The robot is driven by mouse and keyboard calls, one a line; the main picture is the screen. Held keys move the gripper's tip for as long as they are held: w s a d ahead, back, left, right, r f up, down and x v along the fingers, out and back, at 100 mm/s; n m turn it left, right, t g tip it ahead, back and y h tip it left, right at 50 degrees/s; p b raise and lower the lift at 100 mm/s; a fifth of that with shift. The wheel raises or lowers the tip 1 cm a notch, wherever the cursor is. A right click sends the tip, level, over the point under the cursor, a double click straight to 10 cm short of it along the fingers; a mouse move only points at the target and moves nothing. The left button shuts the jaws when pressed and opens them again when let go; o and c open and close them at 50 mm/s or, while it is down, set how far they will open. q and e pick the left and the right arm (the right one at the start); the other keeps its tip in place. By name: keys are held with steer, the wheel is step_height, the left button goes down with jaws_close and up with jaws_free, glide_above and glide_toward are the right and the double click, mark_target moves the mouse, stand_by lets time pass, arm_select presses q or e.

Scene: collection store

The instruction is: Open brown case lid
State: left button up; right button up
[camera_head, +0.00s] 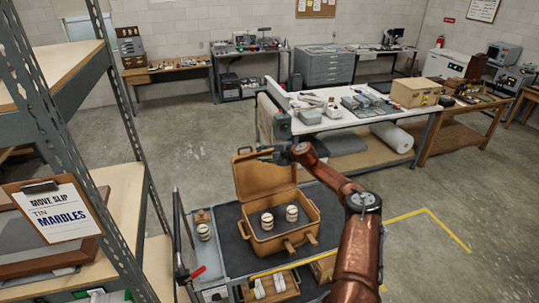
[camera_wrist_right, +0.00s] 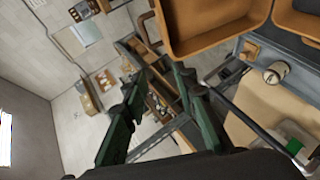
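The brown case (camera_head: 308,225) sits on a dark-topped cart. Its lid (camera_head: 262,182) stands raised at the back, and the inside of the case shows. Two white banded tins (camera_head: 267,221) (camera_head: 292,213) stand inside. My right gripper (camera_head: 252,155) is at the lid's upper edge. In the right wrist view the two green-black fingers (camera_wrist_right: 159,72) are spread with nothing clearly between them. The lid (camera_wrist_right: 210,45) lies just right of them there; I cannot tell whether they touch it. My left gripper is not in view.
Another banded tin (camera_head: 203,232) stands on the cart left of the case. A small wooden tray (camera_head: 270,290) with white items is in front. A metal shelf (camera_head: 60,140) with a move slip (camera_head: 56,214) rises at left. A white worktable (camera_head: 350,119) stands behind.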

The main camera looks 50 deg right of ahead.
steer(key=shift+v, duration=2.55)
steer(key=shift+r, duration=0.1)
